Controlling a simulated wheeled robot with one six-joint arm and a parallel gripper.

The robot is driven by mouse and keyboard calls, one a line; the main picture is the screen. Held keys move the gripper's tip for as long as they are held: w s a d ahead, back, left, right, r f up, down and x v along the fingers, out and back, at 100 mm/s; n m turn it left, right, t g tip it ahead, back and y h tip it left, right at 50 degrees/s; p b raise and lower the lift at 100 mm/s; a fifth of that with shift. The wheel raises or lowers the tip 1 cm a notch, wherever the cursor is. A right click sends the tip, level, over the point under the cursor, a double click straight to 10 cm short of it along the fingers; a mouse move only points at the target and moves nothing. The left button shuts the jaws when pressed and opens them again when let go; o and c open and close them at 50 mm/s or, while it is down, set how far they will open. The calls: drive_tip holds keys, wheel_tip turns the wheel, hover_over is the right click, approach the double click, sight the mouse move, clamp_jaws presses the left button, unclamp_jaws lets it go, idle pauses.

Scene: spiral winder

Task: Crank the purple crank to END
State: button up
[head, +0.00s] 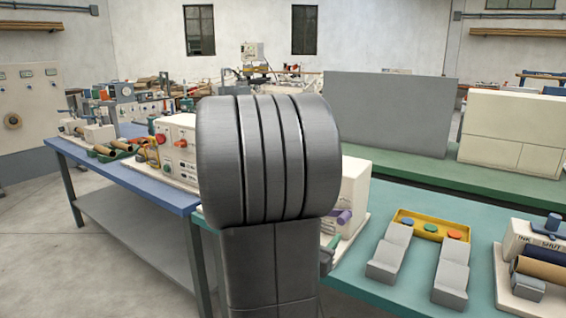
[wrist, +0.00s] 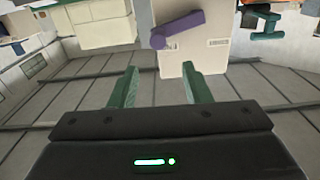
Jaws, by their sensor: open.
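The purple crank (head: 344,217) shows just right of my arm in the head view, on the side of a cream machine (head: 355,188) on the teal bench. In the wrist view the purple crank (wrist: 178,30) lies slanted across the cream panel (wrist: 190,65), near the top of the picture. Small labels sit on either side of it, too small to read. My gripper (wrist: 162,88) is open and empty, its two green fingers pointing toward the panel, apart from the crank. In the head view my arm hides most of the gripper and part of the machine.
Grey blocks with a yellow tray (head: 432,226) stand right of the machine on the teal bench. Another machine with a brown roll (head: 541,267) is at the far right. A blue bench (head: 125,172) with more devices stands left. Bare floor shows below the panel in the wrist view.

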drive_tip(key=shift+x, duration=1.6)
drive_tip(key=shift+s, duration=0.1)
